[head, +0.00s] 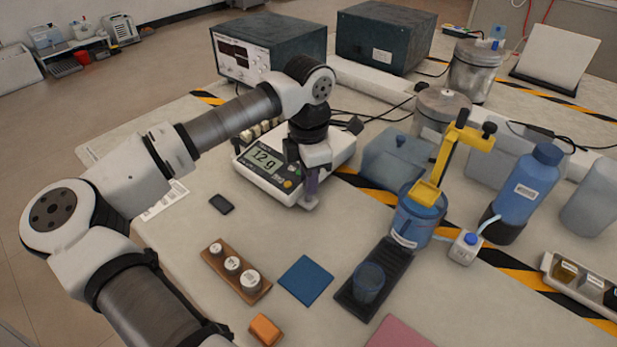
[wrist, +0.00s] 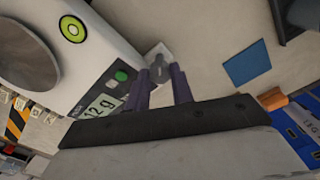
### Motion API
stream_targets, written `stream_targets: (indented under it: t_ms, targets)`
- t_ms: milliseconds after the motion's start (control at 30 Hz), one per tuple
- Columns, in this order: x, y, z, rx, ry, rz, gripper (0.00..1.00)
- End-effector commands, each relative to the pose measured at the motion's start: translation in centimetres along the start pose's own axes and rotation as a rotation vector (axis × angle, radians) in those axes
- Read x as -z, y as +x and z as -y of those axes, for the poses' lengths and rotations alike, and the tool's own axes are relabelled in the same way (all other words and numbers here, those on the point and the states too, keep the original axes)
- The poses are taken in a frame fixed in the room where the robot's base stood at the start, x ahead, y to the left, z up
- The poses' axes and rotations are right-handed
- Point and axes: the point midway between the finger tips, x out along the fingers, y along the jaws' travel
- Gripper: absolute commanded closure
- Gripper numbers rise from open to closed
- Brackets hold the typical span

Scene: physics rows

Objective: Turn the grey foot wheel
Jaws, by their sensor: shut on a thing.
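The white balance (head: 268,187) stands on the bench, with its lit display reading 12 g. A pale bracket with the grey foot wheel (wrist: 160,72) juts from its corner, beside the display. My gripper (head: 311,192) points down at that corner. In the wrist view my gripper (wrist: 162,78) has its two purple-grey fingers on either side of the wheel, shut on it. The fingers hide part of the wheel, and in the head view it is mostly covered. A round green bubble level (wrist: 72,29) shows on top of the balance in the wrist view.
A rack of small weights (head: 236,271), a blue mat (head: 306,280) and an orange block (head: 265,330) lie in front. A dark tray with a glass beaker (head: 368,283) and a blue vessel with a yellow stand (head: 418,215) are on the right. Boxed instruments (head: 268,48) stand behind.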

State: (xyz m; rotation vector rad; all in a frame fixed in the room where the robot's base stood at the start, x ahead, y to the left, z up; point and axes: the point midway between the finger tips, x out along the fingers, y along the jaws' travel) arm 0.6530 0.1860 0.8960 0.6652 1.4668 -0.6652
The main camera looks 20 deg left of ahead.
Motion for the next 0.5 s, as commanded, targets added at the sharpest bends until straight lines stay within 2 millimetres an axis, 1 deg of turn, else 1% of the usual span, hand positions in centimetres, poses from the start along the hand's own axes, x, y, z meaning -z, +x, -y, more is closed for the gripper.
stream_targets:
  t_ms: [267, 300, 433, 500]
  targets:
    - [-0.01, -0.04, 0.02, 0.001, 0.000, 0.000, 1.00]
    - [-0.01, -0.04, 0.02, 0.001, -0.001, 0.000, 0.73]
    - [-0.01, -0.03, 0.01, 0.000, -0.001, 0.000, 0.56]
    - [-0.01, -0.03, 0.01, 0.000, -0.001, 0.000, 0.55]
